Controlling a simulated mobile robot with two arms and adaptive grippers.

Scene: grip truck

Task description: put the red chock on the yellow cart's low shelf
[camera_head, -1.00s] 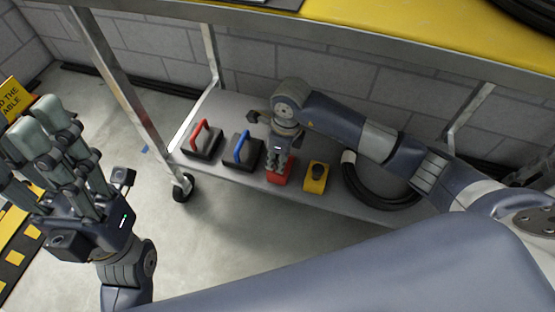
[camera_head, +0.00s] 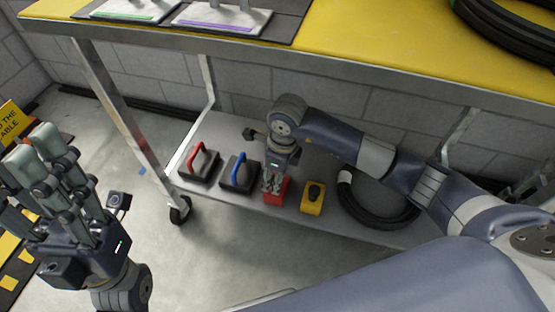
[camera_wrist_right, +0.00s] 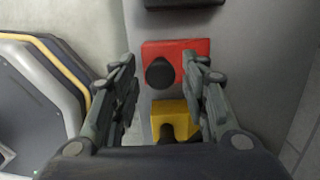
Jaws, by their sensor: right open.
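The red chock (camera_head: 276,193), a block with a black knob, sits on the yellow cart's low grey shelf (camera_head: 345,229). It lies between the blue-handled tool and the yellow block. My right gripper (camera_head: 271,184) is right over the red chock. In the right wrist view, the open fingers of my right gripper (camera_wrist_right: 159,68) stand on either side of the black knob of the red chock (camera_wrist_right: 190,51), with gaps visible. My left gripper (camera_head: 45,180) is raised at the far left, away from the cart; its finger opening is unclear.
On the low shelf are a red-handled block (camera_head: 200,164), a blue-handled block (camera_head: 239,173), a yellow block (camera_head: 312,201) with a black knob and a coiled black hose (camera_head: 377,214). A cart leg (camera_head: 120,115) stands at left.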

